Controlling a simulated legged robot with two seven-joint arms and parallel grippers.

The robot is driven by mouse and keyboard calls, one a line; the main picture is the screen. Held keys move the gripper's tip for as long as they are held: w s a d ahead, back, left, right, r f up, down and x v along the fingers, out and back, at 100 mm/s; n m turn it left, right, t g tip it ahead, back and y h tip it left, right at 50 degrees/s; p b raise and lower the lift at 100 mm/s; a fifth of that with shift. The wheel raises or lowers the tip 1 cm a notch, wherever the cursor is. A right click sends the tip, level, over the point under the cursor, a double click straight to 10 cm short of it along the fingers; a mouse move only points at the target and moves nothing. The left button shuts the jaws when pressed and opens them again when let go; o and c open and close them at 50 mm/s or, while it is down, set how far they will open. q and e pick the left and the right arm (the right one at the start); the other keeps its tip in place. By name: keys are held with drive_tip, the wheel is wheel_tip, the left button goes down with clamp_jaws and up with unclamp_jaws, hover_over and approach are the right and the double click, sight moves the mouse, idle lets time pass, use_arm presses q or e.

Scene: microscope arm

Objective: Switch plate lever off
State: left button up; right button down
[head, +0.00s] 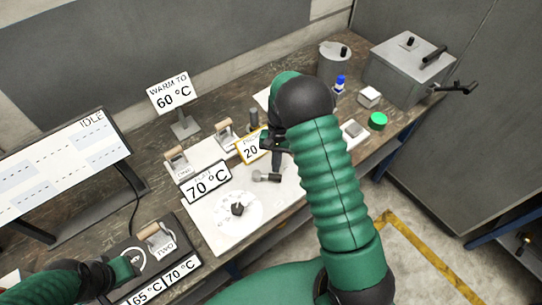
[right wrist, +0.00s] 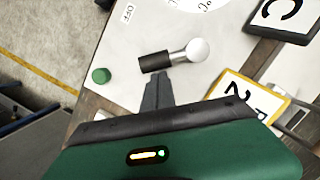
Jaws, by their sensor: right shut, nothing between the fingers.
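The plate lever (head: 267,177) is a short metal lever on the white plate (head: 205,222), beside the dial (head: 238,208). In the right wrist view the lever (right wrist: 175,56) shows a dark grip on the left and a round metal hub on the right. An OFF label (right wrist: 128,13) is printed on the plate above left of it. My right gripper (head: 277,162) is shut and empty, its fingertips (right wrist: 160,80) close to the dark grip; I cannot tell if they touch. My left gripper (head: 128,268) is at the lower left, by the switch box; its jaws are unclear.
A 70 °C sign (head: 206,183) and a yellow-framed sign (head: 250,147) stand behind the plate. Wooden-handled switches (head: 177,160) are further back. A green button (right wrist: 101,76) lies left of the lever. A metal box (head: 408,68) and a green cap (head: 377,121) are at the right.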

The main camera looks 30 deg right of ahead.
drive_tip(key=s+m, duration=0.1)
drive_tip(key=m, duration=0.1)
drive_tip(key=s+a+m+t+p, duration=0.1)
drive_tip(key=m, duration=0.1)
drive_tip(key=shift+s+a+r+m+y, duration=0.1)
drive_tip(key=shift+s+a+m+y, duration=0.05)
drive_tip(key=shift+s+m+y, duration=0.15)
drive_tip(key=shift+s+a+m+t+p, duration=0.2)
drive_tip(key=shift+s+a+m, duration=0.1)
drive_tip(key=shift+m, duration=0.45)
drive_tip(key=shift+s+a+m+t+p, duration=0.15)
drive_tip(key=shift+s+a+m, duration=0.15)
drive_tip(key=shift+m, duration=0.4)
drive_tip(key=shift+s+a+m+t+p, duration=0.1)
drive_tip(key=shift+s+a+m+p, duration=0.2)
drive_tip(key=shift+m, duration=0.45)
drive_tip(key=shift+a, duration=0.1)
